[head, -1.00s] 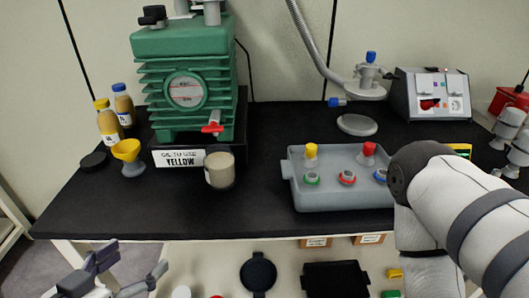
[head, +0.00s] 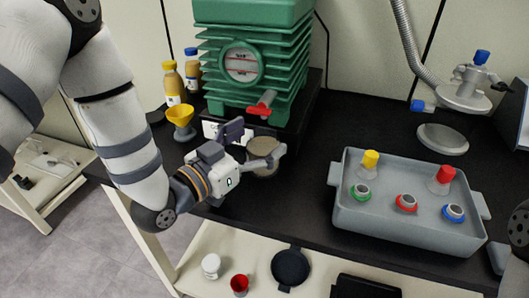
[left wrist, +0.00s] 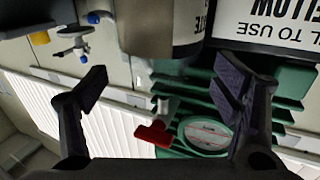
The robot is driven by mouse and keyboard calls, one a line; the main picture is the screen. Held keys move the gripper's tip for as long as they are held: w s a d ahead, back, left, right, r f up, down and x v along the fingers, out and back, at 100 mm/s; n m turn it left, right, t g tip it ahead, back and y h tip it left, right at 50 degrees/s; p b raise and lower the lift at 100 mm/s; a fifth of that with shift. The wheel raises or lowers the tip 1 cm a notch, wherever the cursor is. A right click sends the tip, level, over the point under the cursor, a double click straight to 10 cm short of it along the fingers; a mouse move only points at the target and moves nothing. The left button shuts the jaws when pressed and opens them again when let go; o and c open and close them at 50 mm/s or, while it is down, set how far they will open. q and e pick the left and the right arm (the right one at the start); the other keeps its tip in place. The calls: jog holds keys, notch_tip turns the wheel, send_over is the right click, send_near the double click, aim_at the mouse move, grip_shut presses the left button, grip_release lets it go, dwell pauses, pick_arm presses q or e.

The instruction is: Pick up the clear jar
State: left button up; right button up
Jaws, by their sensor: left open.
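The clear jar, a short cylinder with beige contents, stands on the black bench in front of the green pump (head: 255,60). In the head view the jar (head: 262,171) is partly hidden by my left gripper (head: 257,143). In the left wrist view the jar (left wrist: 155,28) shows upside down at the top, with part of a label. The open fingers (left wrist: 163,90) appear on either side, below it in the picture. My right gripper is not in view.
A yellow funnel (head: 181,118) and two capped bottles (head: 174,85) stand left of the pump. A red valve handle (head: 262,104) sticks out above the jar. A grey tray (head: 400,227) with coloured caps lies to the right. Bare bench lies between jar and tray.

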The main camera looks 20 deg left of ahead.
pick_arm(q)
jog(key=shift+x, duration=1.1)
jog(key=shift+r, duration=0.1)
jog(key=c, duration=1.7)
